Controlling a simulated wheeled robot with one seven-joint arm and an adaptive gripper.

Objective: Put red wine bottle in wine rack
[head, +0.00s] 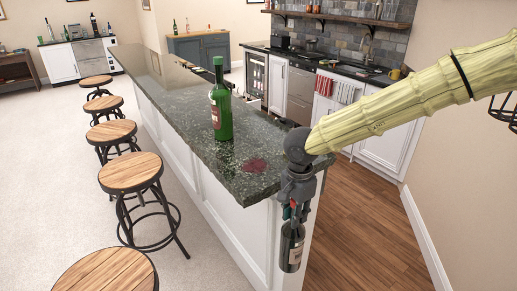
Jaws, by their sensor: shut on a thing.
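My gripper (295,212) points down beside the near end of the bar counter and is shut on a dark bottle near its neck. The held bottle (291,247) hangs roughly upright below the fingers, with a pale label and a bit of red near its top. Its neck is partly hidden by the gripper. A black wire rack (504,112) shows at the right edge, cut off by the frame; I cannot tell for sure that it is the wine rack. A green bottle (222,118) with a red and white label stands upright on the counter.
The dark stone counter (190,110) runs away to the back left, with a dark red stain (255,165) near its end. Several stools (130,172) line its left side. The wood floor (365,225) to the right is clear. Cabinets stand behind.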

